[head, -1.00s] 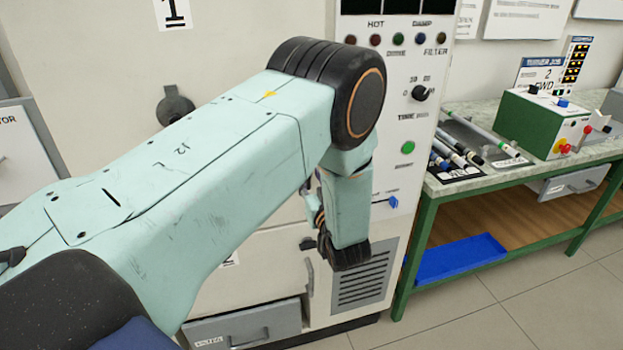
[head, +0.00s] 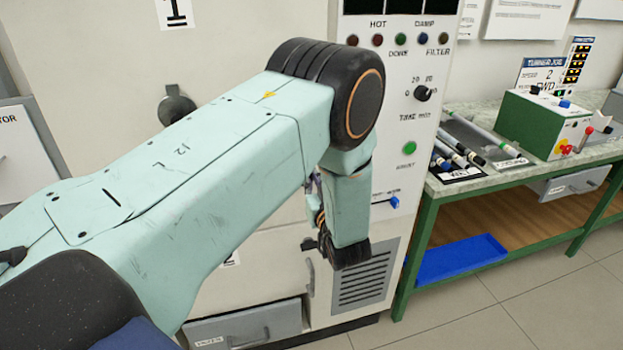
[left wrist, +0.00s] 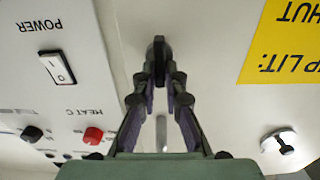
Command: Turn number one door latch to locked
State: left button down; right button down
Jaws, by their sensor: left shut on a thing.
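In the left wrist view my left gripper (left wrist: 160,80) is shut on a black lever-like part (left wrist: 159,48), which stands out from a pale panel; I take it to be the door latch. Whether it is at locked cannot be read. In the head view the "1" label (head: 175,12) is on the upper pale door (head: 90,50), with a dark round fitting (head: 175,104) below it. My left arm crosses in front of this door, and the gripped part cannot be made out there. My right gripper is not in view.
A control panel (head: 385,180) with lamps and a knob stands right of my arm. Beyond it is a green-framed bench (head: 430,200) with rods and a green box (head: 540,125). The wrist view shows a power switch (left wrist: 57,67) and a yellow sign (left wrist: 285,45).

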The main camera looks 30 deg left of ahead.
pick_arm(q)
jog(key=shift+a+n, duration=0.1)
jog(key=shift+n, duration=0.3)
jog(key=shift+s+a+f+n+b, duration=0.15)
jog(key=shift+n+b, duration=0.85)
jog(key=shift+n, duration=1.8)
jog(key=shift+s+a+f+n+b, duration=0.15)
jog(key=shift+n+b, duration=0.8)
jog(key=shift+n, duration=1.85)
jog(key=shift+s+a+f+n+b, duration=0.2)
jog(key=shift+n+b, duration=0.8)
jog(key=shift+n, duration=1.8)
jog(key=shift+w+d+n, duration=0.1)
jog(key=shift+d+n, duration=0.05)
jog(key=shift+n, duration=0.15)
jog(key=c, duration=1.4)
grip_release()
jog(key=shift+f, duration=0.15)
jog(key=shift+v, duration=3.75)
